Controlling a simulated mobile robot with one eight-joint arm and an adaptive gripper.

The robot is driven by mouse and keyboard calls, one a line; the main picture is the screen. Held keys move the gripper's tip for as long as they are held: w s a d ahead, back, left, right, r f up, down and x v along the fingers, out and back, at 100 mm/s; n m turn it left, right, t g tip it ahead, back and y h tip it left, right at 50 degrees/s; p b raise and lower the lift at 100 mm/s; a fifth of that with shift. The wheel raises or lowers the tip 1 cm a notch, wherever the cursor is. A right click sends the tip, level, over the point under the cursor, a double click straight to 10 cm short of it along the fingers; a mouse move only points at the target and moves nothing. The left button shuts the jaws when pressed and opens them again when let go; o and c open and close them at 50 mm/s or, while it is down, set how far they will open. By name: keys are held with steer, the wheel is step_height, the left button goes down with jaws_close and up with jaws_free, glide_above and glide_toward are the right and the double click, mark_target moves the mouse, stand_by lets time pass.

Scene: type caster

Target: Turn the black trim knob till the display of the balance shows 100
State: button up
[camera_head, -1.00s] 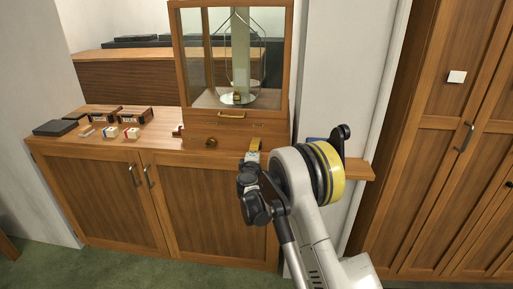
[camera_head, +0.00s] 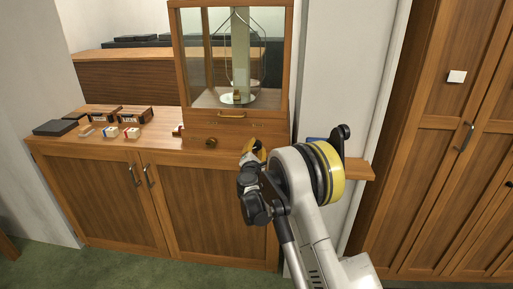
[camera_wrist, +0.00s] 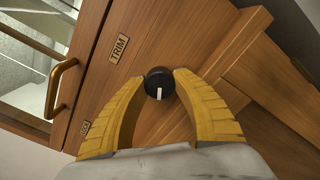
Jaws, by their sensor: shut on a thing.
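The black trim knob (camera_wrist: 159,83) is round with a white pointer line, on the wooden front of the balance case (camera_wrist: 98,75). A TRIM label (camera_wrist: 119,48) sits beside it. In the wrist view the white line points down toward my gripper's palm. My gripper (camera_wrist: 161,76) has its two yellow fingers on either side of the knob, shut on it. In the head view my gripper (camera_head: 252,150) is at the right end of the balance's (camera_head: 234,130) front and hides the knob. I cannot see a readable display in either view.
Weight boxes (camera_head: 131,114) and small blocks stand on the cabinet top at left. A wooden shelf (camera_head: 357,169) extends at right, near my arm.

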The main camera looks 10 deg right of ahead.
stand_by(0.4)
steer(key=o, duration=1.2)
